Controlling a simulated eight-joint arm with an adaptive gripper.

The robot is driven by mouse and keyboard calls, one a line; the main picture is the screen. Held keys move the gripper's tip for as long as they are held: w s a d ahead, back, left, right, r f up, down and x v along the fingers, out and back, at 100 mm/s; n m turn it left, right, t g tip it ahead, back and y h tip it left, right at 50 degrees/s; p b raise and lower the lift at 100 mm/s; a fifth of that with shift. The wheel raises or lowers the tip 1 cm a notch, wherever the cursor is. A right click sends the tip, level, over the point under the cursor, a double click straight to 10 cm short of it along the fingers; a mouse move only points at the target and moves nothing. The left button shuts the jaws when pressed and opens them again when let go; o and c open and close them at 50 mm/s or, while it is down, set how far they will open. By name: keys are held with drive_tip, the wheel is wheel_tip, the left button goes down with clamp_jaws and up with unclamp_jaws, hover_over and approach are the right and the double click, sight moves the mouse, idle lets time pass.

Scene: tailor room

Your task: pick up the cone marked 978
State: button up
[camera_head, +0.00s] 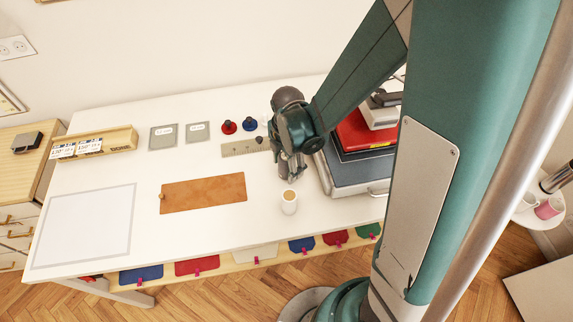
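No marking 978 is readable, and I cannot tell which thing is the cone. A small red piece (228,127) and a small blue piece (250,124), each with a dark top, stand at the back of the white table (150,185). A pale piece (264,119) beside them is partly hidden by my arm. A white cup-like thing (289,206) with a tan top stands upright near the table's front. My gripper (291,176) points down just behind and above it, apparently not touching it. The fingers are too small to tell whether they are open.
A brown leather piece (203,193) and a ruler (240,148) lie nearby. Two grey cards (163,137) and a wooden box with labels (95,145) are further left. A grey case (352,175) with red boxes (364,134) stands right of my gripper.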

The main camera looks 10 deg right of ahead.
idle(0.6)
drive_tip(key=c, duration=1.1)
drive_tip(key=shift+o, duration=0.2)
drive_tip(key=shift+r, duration=0.2)
wheel_tip(320, 180, up, 10)
drive_tip(key=shift+f+p, duration=0.2)
drive_tip(key=shift+p, duration=0.25)
